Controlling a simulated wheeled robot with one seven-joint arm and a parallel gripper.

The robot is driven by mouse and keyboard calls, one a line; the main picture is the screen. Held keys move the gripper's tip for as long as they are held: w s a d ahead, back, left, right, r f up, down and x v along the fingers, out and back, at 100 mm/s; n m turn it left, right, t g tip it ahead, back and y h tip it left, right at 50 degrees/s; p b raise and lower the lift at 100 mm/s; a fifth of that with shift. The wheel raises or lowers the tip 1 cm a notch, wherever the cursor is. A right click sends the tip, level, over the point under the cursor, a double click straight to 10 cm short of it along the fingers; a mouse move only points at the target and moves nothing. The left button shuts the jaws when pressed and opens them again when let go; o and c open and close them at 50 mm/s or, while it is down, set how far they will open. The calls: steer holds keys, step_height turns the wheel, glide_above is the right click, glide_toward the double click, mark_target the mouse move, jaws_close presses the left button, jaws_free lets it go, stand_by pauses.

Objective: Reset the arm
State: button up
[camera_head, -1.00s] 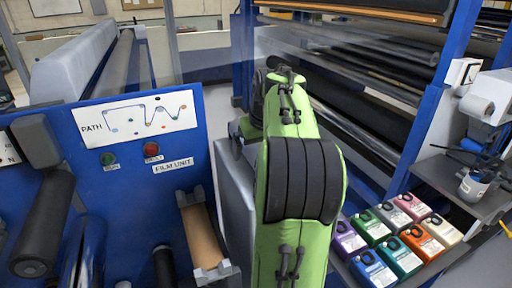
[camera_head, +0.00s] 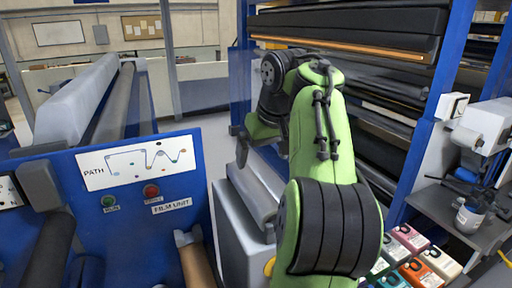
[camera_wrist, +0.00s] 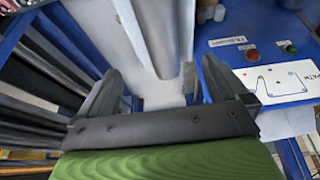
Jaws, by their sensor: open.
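My green and black arm (camera_head: 325,150) rises through the middle of the head view and bends to the left at its upper end. Past the fingers are a pale grey surface and a long light trough-like part (camera_wrist: 150,35), which I cannot name for sure.
The blue film unit panel (camera_head: 130,235) with its path diagram (camera_head: 137,162) and buttons stands at left. A rack of dark rollers (camera_head: 385,125) stands behind the arm at right. Several coloured jugs (camera_head: 425,270) sit at lower right, near a grey shelf (camera_head: 450,210).

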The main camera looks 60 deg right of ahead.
stand_by(0.3)
steer(key=w+a+f+n+b, duration=0.2)
steer(key=w+a+f, duration=0.15)
steer(key=a, duration=0.65)
steer(key=w+a+f+n+b, duration=0.1)
steer(key=w+a+f+b, duration=0.3)
steer(key=a, duration=0.6)
steer(key=s+a+f+n+y+b, duration=0.1)
steer(key=s+a+f, duration=0.4)
steer(key=s+f, duration=0.2)
steer(key=s+a+f+n+t+y+b, duration=0.1)
steer(key=s+a+f+n+b, duration=0.1)
steer(key=s+a+f, duration=0.4)
step_height(320, 180, down, 5)
steer(key=shift+s+a+r+t, duration=0.2)
steer(key=shift+s+a+t, duration=0.1)
steer(key=shift+s, duration=0.4)
